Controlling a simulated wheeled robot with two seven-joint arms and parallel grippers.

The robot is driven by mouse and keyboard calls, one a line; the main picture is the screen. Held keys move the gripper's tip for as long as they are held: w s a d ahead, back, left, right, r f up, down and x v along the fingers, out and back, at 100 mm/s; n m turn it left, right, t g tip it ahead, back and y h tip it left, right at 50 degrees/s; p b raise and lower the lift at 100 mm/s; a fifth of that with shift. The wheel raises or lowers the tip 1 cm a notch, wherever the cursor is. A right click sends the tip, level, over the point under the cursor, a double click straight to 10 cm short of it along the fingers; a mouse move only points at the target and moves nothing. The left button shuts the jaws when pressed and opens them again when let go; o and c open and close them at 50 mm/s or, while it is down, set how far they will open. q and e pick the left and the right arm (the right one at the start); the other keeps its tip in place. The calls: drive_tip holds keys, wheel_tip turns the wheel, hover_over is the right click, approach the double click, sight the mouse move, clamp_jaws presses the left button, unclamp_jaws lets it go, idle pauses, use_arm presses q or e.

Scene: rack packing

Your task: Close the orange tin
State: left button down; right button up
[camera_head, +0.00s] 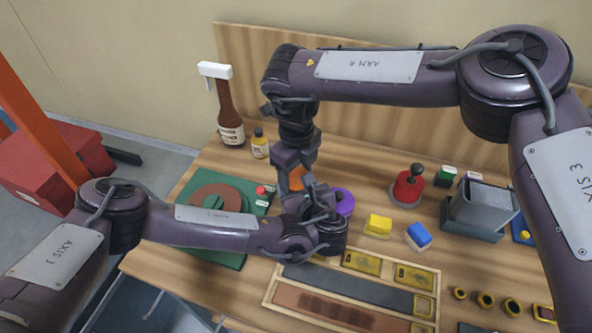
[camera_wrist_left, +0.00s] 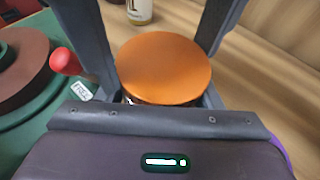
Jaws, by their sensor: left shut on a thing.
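The orange tin (camera_head: 296,179) stands at the middle of the table, mostly hidden in the head view by my two arms. In the left wrist view its round, smooth orange top (camera_wrist_left: 163,69) lies flat between the two fingers. My left gripper (camera_head: 306,190) is shut on the tin, one finger on each side. I cannot tell whether the orange lid is fully seated, as the tin's side is mostly hidden. My right gripper (camera_head: 293,165) points down just behind and above the tin; its fingertips are not clear and I see nothing surely held in it.
A purple round thing (camera_head: 344,203) stands close right of the tin. A green board (camera_head: 180,195) with a brown disc and red knob is at left. Yellow block (camera_head: 378,225), blue block (camera_head: 418,236) and red joystick (camera_head: 408,187) are right. A wooden tray (camera_head: 275,287) lies in front.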

drive_tip(key=shift+a+m, duration=0.1)
drive_tip(key=shift+m, duration=1)
drive_tip(key=shift+c, duration=0.3)
drive_tip(key=m, duration=0.4)
drive_tip(key=shift+m, duration=0.3)
drive_tip(key=m, duration=0.6)
drive_tip(key=o, duration=1.1)
drive_tip(key=shift+w+d, duration=0.1)
drive_tip(key=shift+d, duration=0.1)
